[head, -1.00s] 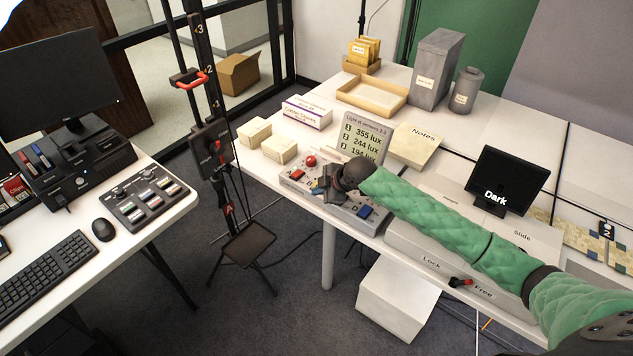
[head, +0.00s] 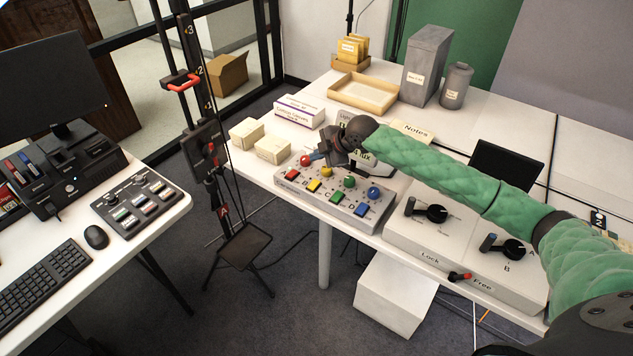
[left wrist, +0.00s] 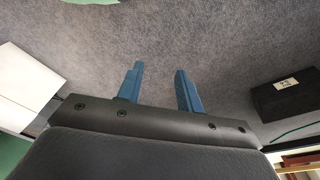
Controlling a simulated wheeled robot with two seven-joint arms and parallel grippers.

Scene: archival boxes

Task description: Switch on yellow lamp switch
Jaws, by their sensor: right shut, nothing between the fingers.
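The control box (head: 300,190) on the right-hand table has a front row of red, yellow, green and blue rocker switches. The yellow switch (head: 314,185) is second from the left. A yellow dome lamp (head: 327,171) sits behind it; I cannot tell whether it is lit. My right gripper (head: 317,157) is shut and empty, over the back of the box behind the lamps, apart from the yellow switch. My left gripper (left wrist: 160,82) is open and empty above grey carpet in the left wrist view, and is outside the head view.
The lux display (head: 349,122) stands behind the box, mostly covered by my right gripper and arm. Two dial panels (head: 445,240) lie to the right, under my right forearm. Small cartons (head: 272,150) stand to the left. A tripod stand (head: 205,150) rises between the two tables.

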